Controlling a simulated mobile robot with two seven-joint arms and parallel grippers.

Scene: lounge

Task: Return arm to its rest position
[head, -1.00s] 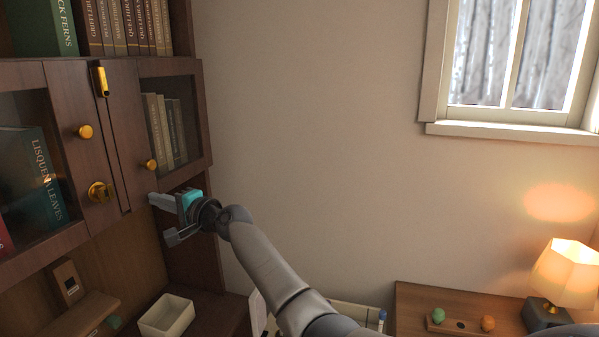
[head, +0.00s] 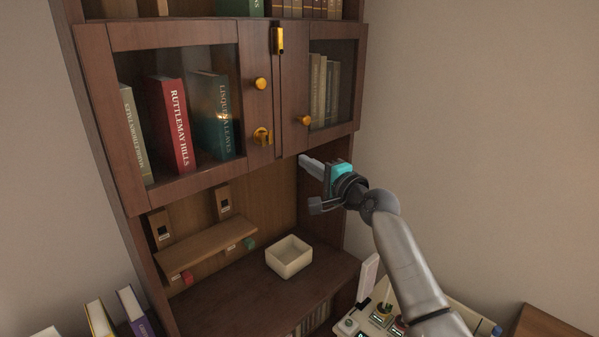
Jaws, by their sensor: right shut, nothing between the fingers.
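My right arm (head: 405,255) comes in from the lower right and reaches up toward the cabinet. Its gripper (head: 311,165) is shut and empty, with a teal part on the wrist behind it. In the picture it lies just below the right glass door of the cabinet (head: 350,85), in front of the open lower bay. I cannot tell whether it touches the cabinet. My left arm and gripper are not in view.
The cabinet's doors look closed, with brass knobs (head: 260,84) and a latch (head: 263,136). A cream open box (head: 289,263) stands on the lower shelf, right of a small wooden ledge (head: 205,248). A cluttered light-coloured tray (head: 462,318) lies below my arm.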

